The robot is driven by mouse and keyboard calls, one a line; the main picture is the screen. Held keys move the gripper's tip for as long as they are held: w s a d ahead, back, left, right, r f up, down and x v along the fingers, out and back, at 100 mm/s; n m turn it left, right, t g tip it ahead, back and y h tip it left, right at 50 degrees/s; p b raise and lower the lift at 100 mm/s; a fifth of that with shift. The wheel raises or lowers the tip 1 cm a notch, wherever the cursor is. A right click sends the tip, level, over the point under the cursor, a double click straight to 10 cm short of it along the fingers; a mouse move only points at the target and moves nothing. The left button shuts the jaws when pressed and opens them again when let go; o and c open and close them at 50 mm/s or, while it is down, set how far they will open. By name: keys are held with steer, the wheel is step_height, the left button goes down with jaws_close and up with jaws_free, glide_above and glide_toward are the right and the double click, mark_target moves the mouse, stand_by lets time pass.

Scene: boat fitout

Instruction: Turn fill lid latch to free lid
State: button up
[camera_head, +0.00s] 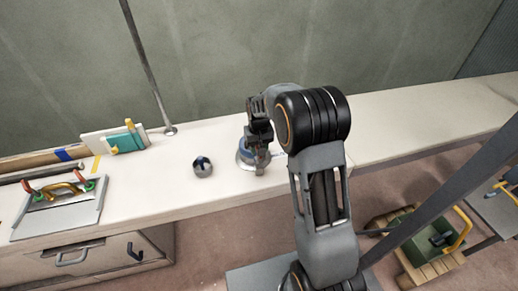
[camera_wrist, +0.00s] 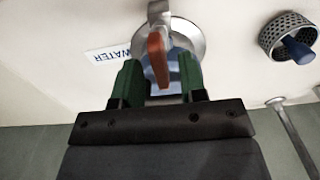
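The fill lid is a round metal fitting on the white bench top, showing in the wrist view (camera_wrist: 192,40) with a patch of blue near its middle. Its latch is an orange-red lever (camera_wrist: 156,55) pointing toward my gripper. My gripper (camera_wrist: 158,75) has two green fingers spread apart, one on each side of the lever, with gaps visible. I cannot tell how deep the fingers reach around it. In the head view my gripper (camera_head: 258,165) is low over the fill lid (camera_head: 243,155), hiding much of it and the latch.
A "WATER" label (camera_wrist: 108,54) lies beside the lid. A perforated metal cup with a blue piece (camera_wrist: 286,38) sits nearby on the bench, also seen in the head view (camera_head: 202,167). A thin metal pole (camera_head: 150,70) stands behind. A grey panel with coloured handles (camera_head: 60,215) lies at left.

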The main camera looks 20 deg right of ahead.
steer(key=shift+f, duration=0.4)
jaws_close()
